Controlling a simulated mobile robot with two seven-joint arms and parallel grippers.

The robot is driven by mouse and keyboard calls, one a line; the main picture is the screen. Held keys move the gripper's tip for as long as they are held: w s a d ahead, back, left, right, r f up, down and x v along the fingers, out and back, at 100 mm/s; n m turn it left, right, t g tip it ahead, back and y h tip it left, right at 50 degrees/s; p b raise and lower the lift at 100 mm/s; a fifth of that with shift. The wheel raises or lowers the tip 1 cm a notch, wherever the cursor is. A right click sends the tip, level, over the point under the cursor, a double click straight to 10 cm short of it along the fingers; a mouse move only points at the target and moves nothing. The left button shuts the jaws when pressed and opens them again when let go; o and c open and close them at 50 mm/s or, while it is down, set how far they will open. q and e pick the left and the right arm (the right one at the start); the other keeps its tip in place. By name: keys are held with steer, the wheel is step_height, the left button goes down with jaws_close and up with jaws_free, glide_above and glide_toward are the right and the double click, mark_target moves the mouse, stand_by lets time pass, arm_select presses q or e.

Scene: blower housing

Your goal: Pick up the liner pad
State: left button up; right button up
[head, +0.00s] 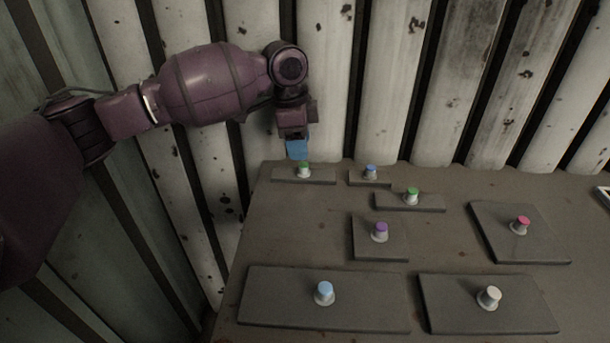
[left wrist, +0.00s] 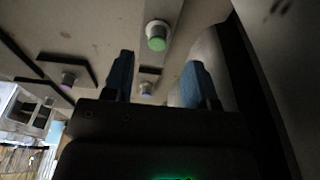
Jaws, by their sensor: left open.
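Several flat dark grey pads, each with a coloured knob, lie on the table; I cannot tell which is the liner pad. The back left pad (head: 322,177) has a green-topped knob (head: 304,170). My left gripper (head: 297,151) points down just above and behind this knob, apart from it. In the left wrist view its two blue fingers (left wrist: 157,72) are spread with nothing between them touching. A green-topped knob (left wrist: 157,36) shows just beyond the fingertips. My right gripper is in neither view.
Next to it are a small blue-knobbed pad (head: 372,183) and a green-knobbed pad (head: 425,207). Purple-, red-, light-blue- and white-knobbed pads lie nearer on the table (head: 300,245). A ribbed wall (head: 385,80) stands close behind. A white-edged object (head: 604,194) is cut off at right.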

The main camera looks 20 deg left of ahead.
mark_target(304, 164)
arm_select(q)
steer(key=shift+d+f, duration=0.1)
steer(key=shift+f, duration=0.45)
steer(key=f, duration=0.1)
steer(key=f+b, duration=0.1)
steer(key=f, duration=0.2)
steer(key=shift+d+f, duration=0.15)
steer(key=shift+d, duration=0.25)
steer(key=shift+f+b, duration=0.25)
steer(key=shift+b, duration=0.05)
steer(key=shift+r, duration=0.1)
steer(key=shift+c, duration=0.3)
